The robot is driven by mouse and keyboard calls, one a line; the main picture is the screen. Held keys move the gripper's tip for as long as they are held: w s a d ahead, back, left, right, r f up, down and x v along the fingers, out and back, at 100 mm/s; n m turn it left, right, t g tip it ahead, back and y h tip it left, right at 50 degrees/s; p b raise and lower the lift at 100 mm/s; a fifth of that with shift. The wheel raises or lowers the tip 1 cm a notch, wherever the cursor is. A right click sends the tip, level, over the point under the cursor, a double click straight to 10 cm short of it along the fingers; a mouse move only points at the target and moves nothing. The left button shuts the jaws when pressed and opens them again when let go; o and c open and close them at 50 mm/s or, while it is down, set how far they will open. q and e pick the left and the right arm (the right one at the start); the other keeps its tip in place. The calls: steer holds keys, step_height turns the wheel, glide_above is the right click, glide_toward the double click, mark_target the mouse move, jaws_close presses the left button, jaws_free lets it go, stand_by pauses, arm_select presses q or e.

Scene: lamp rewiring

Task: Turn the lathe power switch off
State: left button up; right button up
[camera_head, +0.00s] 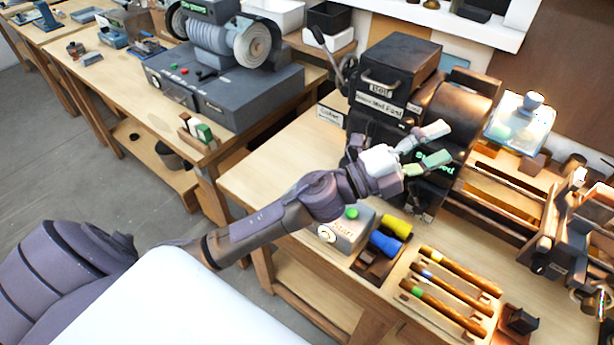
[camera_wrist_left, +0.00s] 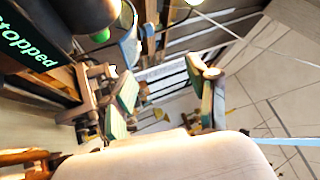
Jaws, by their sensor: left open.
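The lathe (camera_head: 395,75) stands on the right-hand bench, with a black headstock and a display (camera_head: 437,168) reading "Stopped" in green. The display also shows at the left edge of the left wrist view (camera_wrist_left: 28,42). A grey box (camera_head: 345,232) with a green button (camera_head: 351,212) sits on the bench below my left forearm; I cannot tell whether it carries the power switch. My left gripper (camera_head: 441,143) is open and empty in front of the headstock, its fingers beside the display. Its two green-padded fingers also show in the left wrist view (camera_wrist_left: 163,98). My right gripper is not seen.
Blue and yellow cylinders (camera_head: 386,242) and a rack of wooden-handled tools (camera_head: 448,290) lie in front of the lathe. A bench grinder (camera_head: 215,70) stands on the neighbouring bench. The bench top left of the headstock (camera_head: 285,165) is clear.

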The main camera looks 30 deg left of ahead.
arm_select(q)
steer(key=s+d+m+g+h, duration=0.1)
steer(key=d+m+g+h, duration=0.25)
steer(key=m+g, duration=0.35)
steer(key=m+g+y, duration=0.9)
steer(key=m+y, duration=0.1)
steer(key=y, duration=0.8)
glide_above(307, 178)
step_height(307, 178, down, 10)
steer(key=f+p, duration=0.1)
steer(key=f, duration=0.3)
steer(key=f+p, duration=0.2)
steer(key=f, duration=0.1)
steer(key=f+p, duration=0.1)
steer(key=f, duration=0.3)
steer(key=shift+s+d+f, duration=0.25)
steer(key=shift+s+f, duration=0.1)
steer(key=shift+s, duration=0.05)
steer(key=shift+f+m+p, duration=0.3)
steer(key=shift+f, duration=0.45)
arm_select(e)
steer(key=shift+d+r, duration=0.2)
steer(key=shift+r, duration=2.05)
